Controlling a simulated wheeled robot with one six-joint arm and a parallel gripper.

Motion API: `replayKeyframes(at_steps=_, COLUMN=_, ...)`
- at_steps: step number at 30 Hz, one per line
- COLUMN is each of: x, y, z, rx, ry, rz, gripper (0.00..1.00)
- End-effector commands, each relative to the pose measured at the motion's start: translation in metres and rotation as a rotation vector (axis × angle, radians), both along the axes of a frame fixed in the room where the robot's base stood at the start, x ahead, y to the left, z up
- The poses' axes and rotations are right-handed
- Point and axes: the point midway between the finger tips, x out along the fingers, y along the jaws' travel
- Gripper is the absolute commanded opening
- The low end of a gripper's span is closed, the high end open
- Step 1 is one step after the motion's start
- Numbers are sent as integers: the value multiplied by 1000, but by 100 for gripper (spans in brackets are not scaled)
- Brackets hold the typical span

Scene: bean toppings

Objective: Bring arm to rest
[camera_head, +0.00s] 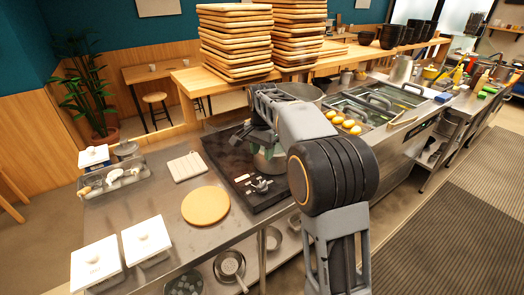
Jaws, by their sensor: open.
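My arm rises from the lower right of the head view, bends at a large dark elbow and reaches left over the black cooktop. My gripper (262,137) is at its far end, small and pointing down over the black cooktop (223,153). It is open, and I see nothing held in it. A metal pot (268,163) is below it, partly hidden by my arm. I cannot tell how far apart the gripper and the pot are.
A round wooden board (205,206), a pale square board (187,166) and white lidded containers (146,241) sit on the steel counter. Stacked wooden trays (235,45) stand on the shelf behind. Yellow round items (346,122) and steel bins (375,105) lie right of my arm.

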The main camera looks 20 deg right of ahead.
Motion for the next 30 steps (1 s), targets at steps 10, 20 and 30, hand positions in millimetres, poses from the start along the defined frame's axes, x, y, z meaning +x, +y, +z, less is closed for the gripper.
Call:
replayKeyframes(at_steps=10, x=-10, y=0, z=-33, rx=-2, ry=-10, rz=288, gripper=43)
replayKeyframes(at_steps=20, x=-140, y=2, z=-46, rx=-53, ry=-131, rz=775, gripper=43)
replayKeyframes(at_steps=30, x=-232, y=3, z=-53, rx=-117, ry=-250, rz=885, gripper=43)
